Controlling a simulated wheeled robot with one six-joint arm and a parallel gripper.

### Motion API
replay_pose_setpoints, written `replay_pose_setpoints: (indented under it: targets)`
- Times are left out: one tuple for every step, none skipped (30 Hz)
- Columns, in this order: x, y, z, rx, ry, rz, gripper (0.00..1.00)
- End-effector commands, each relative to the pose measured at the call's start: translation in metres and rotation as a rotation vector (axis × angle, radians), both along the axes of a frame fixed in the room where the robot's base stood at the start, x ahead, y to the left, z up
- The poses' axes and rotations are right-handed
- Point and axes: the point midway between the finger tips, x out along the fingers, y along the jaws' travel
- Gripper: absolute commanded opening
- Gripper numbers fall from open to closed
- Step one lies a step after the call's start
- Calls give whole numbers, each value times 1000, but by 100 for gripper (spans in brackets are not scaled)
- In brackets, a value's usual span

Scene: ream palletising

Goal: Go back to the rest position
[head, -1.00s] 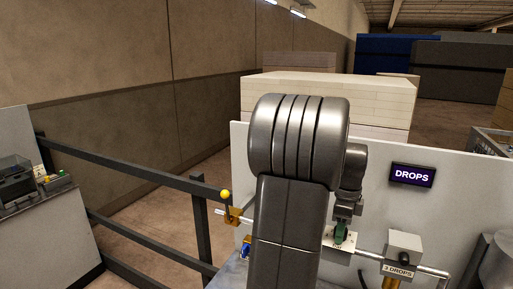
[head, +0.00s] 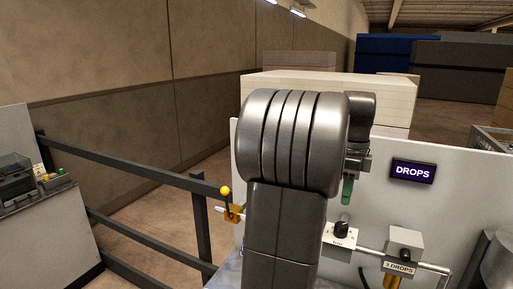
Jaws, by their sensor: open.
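My gripper (head: 347,190) shows in the head view at the right of my large grey arm link, its green fingertip pointing down. It hangs in front of the pale panel (head: 455,185), above a small white box with a black knob (head: 341,229). A clear gap lies between the fingertip and the knob. The gripper is open and nothing shows in it. My arm hides part of the panel and the surface below.
A purple DROPS display (head: 412,173) is on the panel. Below it is a box labelled 3 DROPS (head: 404,247) on a pipe. A yellow-knobbed lever (head: 225,191) stands at left by a dark railing (head: 120,165). Stacked pale reams (head: 330,87) stand behind the panel.

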Motion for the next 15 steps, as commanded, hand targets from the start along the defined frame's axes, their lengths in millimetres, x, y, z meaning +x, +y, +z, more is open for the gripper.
replay_pose_setpoints:
  targets:
    - [-1,0,-9,2,4,0,42]
    - [-1,0,-15,2,4,0,42]
    - [0,0,-22,2,4,0,42]
    - [-1,0,-28,2,5,0,42]
    - [0,0,-34,2,4,0,42]
    - [-1,0,-42,2,5,0,42]
    - [-1,0,-47,2,4,0,42]
    - [-1,0,-53,2,5,0,42]
    - [0,1,-61,2,5,0,42]
    - [0,1,-68,2,5,0,42]
    - [-1,1,-74,3,5,0,42]
    - [-1,1,-82,3,5,0,42]
    - [-1,1,-88,2,5,0,42]
    - [-1,1,-93,2,5,0,42]
    - [-1,1,-102,3,5,0,42]
